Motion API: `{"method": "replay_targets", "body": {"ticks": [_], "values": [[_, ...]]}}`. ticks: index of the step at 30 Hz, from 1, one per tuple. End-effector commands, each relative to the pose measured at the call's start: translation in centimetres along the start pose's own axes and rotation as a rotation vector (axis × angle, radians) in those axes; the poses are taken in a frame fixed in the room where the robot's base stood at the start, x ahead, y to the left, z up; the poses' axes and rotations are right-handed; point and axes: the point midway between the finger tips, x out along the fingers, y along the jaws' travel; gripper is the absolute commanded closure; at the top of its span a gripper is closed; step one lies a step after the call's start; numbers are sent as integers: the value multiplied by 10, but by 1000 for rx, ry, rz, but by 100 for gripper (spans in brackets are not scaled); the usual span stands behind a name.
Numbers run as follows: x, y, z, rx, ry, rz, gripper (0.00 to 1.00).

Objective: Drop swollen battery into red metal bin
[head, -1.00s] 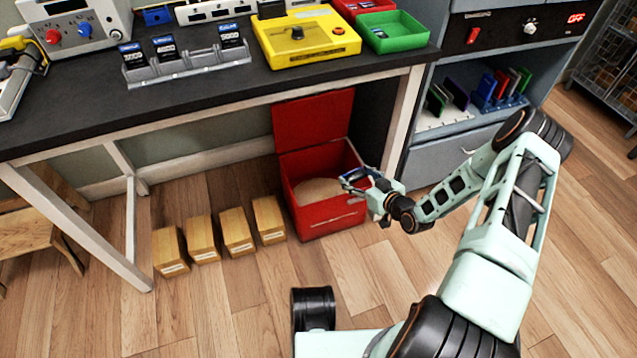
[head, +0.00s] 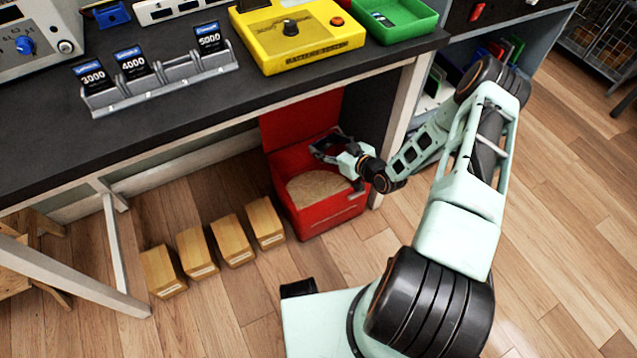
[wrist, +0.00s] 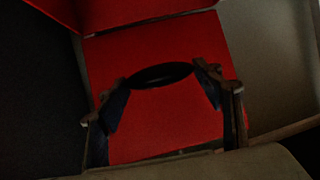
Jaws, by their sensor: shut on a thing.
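The red metal bin (head: 335,217) stands on the floor under the workbench with its lid raised, and sand (head: 318,187) covers its bottom. My gripper (head: 322,148) is over the back right part of the bin opening, near the raised lid. In the wrist view my gripper (wrist: 162,84) is shut on the swollen battery (wrist: 157,76), which shows as a dark, rounded shape between the fingertips. Red bin metal (wrist: 165,120) lies behind it, and sand shows along the bottom. The battery's exact height over the sand is hard to judge.
The workbench (head: 200,108) overhangs the bin, with a white leg (head: 403,115) close to my wrist. Several wooden blocks (head: 232,240) stand left of the bin. A battery rack (head: 165,85), a yellow tester (head: 300,38) and a green tray (head: 395,20) are on the bench.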

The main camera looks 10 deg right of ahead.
Motion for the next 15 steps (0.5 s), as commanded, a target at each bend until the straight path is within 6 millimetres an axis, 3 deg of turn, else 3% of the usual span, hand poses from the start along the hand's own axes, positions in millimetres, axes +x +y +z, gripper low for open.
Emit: {"method": "replay_targets", "body": {"ticks": [15], "values": [[21,0,50,0,0,0,63]]}}
